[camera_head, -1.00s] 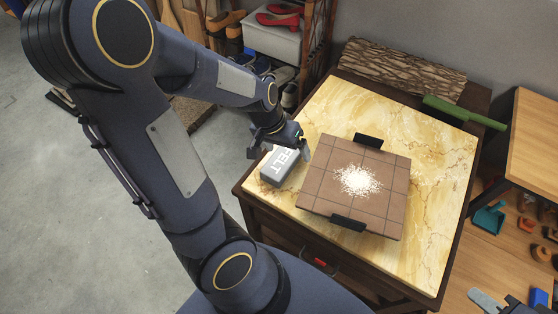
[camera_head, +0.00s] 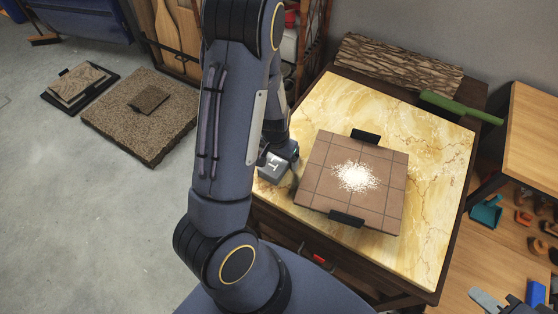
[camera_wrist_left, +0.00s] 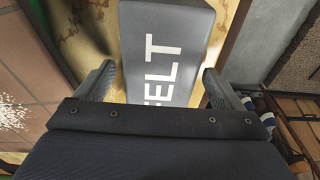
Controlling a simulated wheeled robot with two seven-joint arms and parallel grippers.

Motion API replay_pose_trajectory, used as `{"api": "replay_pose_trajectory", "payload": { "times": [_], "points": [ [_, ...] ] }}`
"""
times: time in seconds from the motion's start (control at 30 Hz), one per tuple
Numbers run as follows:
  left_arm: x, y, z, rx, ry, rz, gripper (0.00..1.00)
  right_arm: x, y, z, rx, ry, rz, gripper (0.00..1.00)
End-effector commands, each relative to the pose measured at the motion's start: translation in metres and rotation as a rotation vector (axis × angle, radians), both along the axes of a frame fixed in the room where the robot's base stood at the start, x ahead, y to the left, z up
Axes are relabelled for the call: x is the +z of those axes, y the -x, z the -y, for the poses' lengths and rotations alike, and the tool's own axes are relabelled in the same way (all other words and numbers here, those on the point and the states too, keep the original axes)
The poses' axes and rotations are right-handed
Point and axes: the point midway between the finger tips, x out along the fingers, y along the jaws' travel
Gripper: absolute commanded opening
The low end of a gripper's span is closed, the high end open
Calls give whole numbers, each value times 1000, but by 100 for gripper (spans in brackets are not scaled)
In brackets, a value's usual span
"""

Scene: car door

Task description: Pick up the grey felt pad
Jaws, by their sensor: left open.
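The grey felt pad (camera_head: 270,170) is a grey block with white FELT lettering, lying at the left edge of the marble-topped table. My left gripper (camera_head: 287,165) is above it and hides much of it in the head view. In the left wrist view, the open fingers of my left gripper (camera_wrist_left: 160,78) stand on either side of the pad (camera_wrist_left: 167,22). I cannot tell whether either finger touches it. The near end of the pad is hidden behind the gripper body.
Close to the right of the pad lies a brown tiled board (camera_head: 325,170) with black handles (camera_head: 346,217) and white grains (camera_head: 355,177). The table's right side (camera_head: 440,190) is clear.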

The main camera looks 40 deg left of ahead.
Motion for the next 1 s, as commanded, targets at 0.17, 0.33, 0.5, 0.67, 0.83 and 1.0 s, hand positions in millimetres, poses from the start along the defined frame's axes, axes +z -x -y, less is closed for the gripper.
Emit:
{"api": "replay_pose_trajectory", "payload": {
  "times": [0.17,0.33,0.5,0.67,0.83,1.0],
  "points": [
    [-6,-1,0,1,1,1,89,-1,0,0,0,0,0,31],
    [-5,-1,0,0,1,1,84,-1,0,0,0,0,0,31],
    [-5,-1,0,0,1,1,62,-1,0,0,0,0,0,31],
    [-5,-1,0,0,1,1,41,-1,0,0,0,0,0,31],
    [-5,-1,0,0,1,2,40,-1,0,0,0,0,0,31],
    [-1,-2,0,0,1,4,40,0,0,0,0,0,0,31]
  ]
}}
